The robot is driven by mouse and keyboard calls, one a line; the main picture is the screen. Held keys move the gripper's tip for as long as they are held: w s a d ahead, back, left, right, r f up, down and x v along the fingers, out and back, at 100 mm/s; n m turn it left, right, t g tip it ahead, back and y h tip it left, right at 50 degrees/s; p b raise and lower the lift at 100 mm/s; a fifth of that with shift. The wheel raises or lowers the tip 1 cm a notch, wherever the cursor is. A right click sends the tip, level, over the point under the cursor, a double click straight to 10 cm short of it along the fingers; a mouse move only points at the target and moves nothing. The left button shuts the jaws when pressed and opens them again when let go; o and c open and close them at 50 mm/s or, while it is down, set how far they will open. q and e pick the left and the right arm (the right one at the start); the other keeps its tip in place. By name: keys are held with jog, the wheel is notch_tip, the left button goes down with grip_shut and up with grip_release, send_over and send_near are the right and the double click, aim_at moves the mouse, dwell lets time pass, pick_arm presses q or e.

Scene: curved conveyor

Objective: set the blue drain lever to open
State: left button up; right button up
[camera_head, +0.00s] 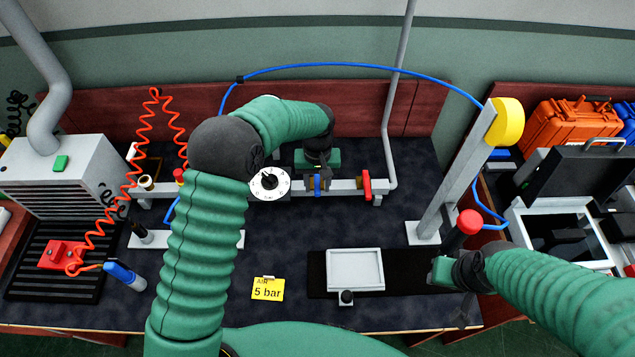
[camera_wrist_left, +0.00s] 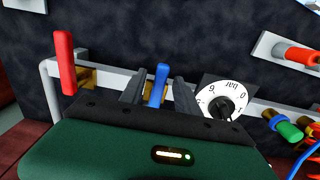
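The blue drain lever (camera_head: 317,185) sits on the pale pipe rail at the back of the bench. It points across the rail, parallel to the red lever (camera_head: 366,186) on its right. In the left wrist view the blue lever (camera_wrist_left: 159,84) stands between the two dark fingers of my left gripper (camera_wrist_left: 157,92), with small gaps on both sides. In the head view my left gripper (camera_head: 318,175) is over the rail at the lever, partly hidden by its own wrist. My right gripper (camera_head: 442,271) is low at the right of the bench; its fingers cannot be made out.
A white dial gauge (camera_head: 269,184) is just left of the lever. A yellow "5 bar" card (camera_head: 267,289) and a pale tray (camera_head: 355,270) lie nearer the front. A grey post with a yellow top (camera_head: 507,121) and a red-topped dark cylinder (camera_head: 470,222) stand near my right arm.

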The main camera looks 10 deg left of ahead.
pick_arm(q)
grip_shut()
jog(key=shift+r, duration=0.1)
dwell(1.3)
